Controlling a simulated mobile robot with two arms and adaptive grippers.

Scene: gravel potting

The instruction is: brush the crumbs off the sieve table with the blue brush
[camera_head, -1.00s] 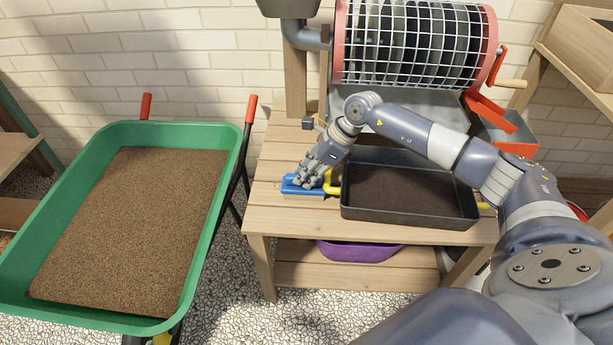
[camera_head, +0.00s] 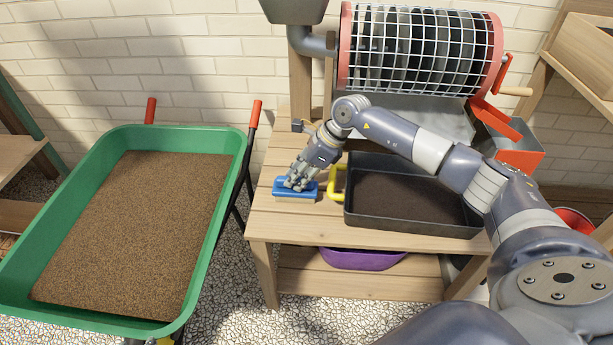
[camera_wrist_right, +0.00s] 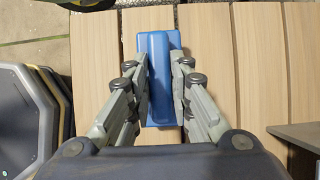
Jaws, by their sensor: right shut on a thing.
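The blue brush (camera_head: 295,190) is at the left end of the wooden sieve table (camera_head: 330,232), with its pale bristles facing down on the slats. My right gripper (camera_head: 298,182) is shut on the brush from above. In the right wrist view the brush (camera_wrist_right: 158,75) lies between the two fingers of the right gripper (camera_wrist_right: 160,88), which press on its raised grip. I cannot make out any crumbs on the slats in view. My left gripper is not in view.
A dark tray (camera_head: 400,226) of soil with a yellow handle (camera_head: 334,184) stands right of the brush. A green wheelbarrow (camera_head: 228,140) of soil stands left of the table. The drum sieve (camera_head: 420,50) is behind. A purple tub (camera_head: 360,260) sits on the lower shelf.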

